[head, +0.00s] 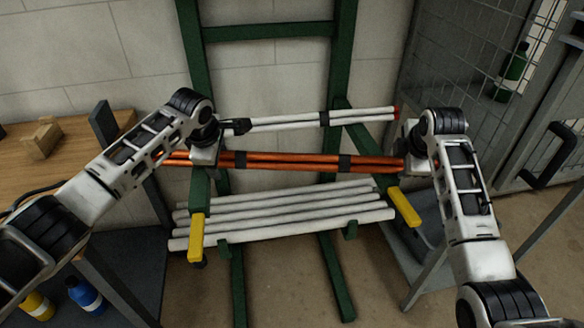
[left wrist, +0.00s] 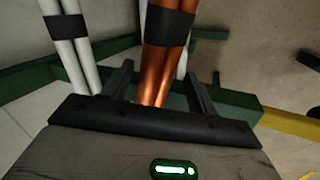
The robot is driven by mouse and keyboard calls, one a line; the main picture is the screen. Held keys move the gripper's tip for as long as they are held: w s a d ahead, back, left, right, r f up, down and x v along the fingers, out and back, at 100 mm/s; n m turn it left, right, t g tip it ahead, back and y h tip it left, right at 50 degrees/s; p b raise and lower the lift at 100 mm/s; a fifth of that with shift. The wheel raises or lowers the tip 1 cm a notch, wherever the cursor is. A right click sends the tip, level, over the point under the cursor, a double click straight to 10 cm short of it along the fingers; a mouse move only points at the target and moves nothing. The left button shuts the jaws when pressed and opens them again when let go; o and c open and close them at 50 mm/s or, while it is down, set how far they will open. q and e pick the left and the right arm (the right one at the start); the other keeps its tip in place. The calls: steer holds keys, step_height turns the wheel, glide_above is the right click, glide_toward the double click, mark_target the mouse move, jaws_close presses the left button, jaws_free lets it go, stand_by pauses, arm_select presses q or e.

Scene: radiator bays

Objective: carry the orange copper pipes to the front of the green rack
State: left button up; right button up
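The orange copper pipes (head: 290,161) form a strapped bundle lying across the middle of the green rack (head: 343,60), between my two arms. In the left wrist view the copper pipes (left wrist: 157,70) run between the fingers of my left gripper (left wrist: 156,80). Those fingers stand apart, with a visible gap on both sides of the pipes. In the head view my left gripper (head: 207,152) is at the bundle's left part. My right gripper (head: 409,158) is at the bundle's right end; its fingers are hidden there. Whether the rack arms bear the bundle is unclear.
A strapped bundle of white pipes (head: 305,121) lies above and behind the copper ones. Several white pipes (head: 290,216) lie lower on the rack. Yellow-tipped rack arms (head: 196,237) stick out forward. A wooden bench (head: 72,147) stands left, a mesh cage (head: 465,50) right.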

arm_select(q)
steer(key=shift+d, duration=0.1)
arm_select(e)
steer(key=shift+s+f+g, duration=0.15)
steer(key=shift+s+f, duration=0.1)
steer(key=shift+f, duration=0.3)
steer(key=shift+s+f+g, duration=0.15)
steer(key=shift+s+f, duration=0.05)
steer(key=shift+f, duration=0.3)
arm_select(q)
steer(key=v, duration=0.8)
arm_select(e)
steer(key=w+v, duration=0.1)
steer(key=v, duration=0.8)
steer(key=shift+r, duration=0.5)
